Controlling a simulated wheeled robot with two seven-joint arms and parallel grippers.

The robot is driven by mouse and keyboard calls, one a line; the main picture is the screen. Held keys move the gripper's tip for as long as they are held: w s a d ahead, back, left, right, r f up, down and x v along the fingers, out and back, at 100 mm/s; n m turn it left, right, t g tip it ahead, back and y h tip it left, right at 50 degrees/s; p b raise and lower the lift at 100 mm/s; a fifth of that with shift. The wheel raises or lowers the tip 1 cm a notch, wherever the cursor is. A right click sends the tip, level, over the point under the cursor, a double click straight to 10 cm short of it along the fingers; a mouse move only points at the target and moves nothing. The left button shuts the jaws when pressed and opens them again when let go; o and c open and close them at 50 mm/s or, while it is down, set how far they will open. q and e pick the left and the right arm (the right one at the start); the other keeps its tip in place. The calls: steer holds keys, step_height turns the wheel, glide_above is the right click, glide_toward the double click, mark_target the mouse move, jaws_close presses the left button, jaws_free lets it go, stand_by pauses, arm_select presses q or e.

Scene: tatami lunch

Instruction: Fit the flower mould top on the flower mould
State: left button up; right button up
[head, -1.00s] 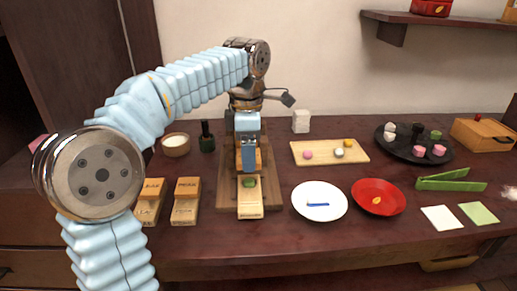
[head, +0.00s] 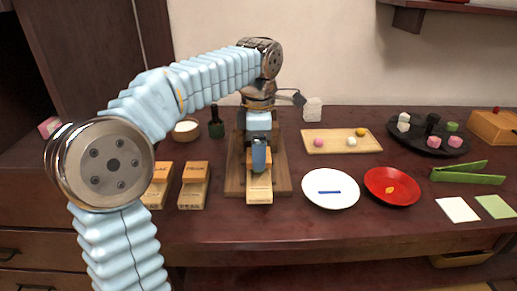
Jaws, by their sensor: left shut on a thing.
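The flower mould (head: 259,196) is a long pale wooden block on a dark wooden board (head: 235,180) in the middle of the table. My left gripper (head: 259,172) points down over the mould's rear part and is shut on a wooden piece, apparently the flower mould top (head: 269,160), more orange than the mould. The gripper hides most of this piece and the mould's cavity. I cannot tell whether the top touches the mould. My right gripper is not in view.
A white plate (head: 330,202) and a red plate (head: 392,198) lie to the right. Behind are a wooden tray (head: 318,147), a dark round tray (head: 428,150), a bowl (head: 186,131) and a dark bottle (head: 216,129).

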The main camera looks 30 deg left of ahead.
arm_select(q)
steer(key=shift+f+b, duration=0.5)
steer(key=shift+f, duration=0.25)
steer(key=o, duration=1.1)
step_height(320, 180, up, 14)
steer(key=p, duration=0.3)
steer(key=shift+p, duration=0.4)
steer(key=shift+f, duration=0.1)
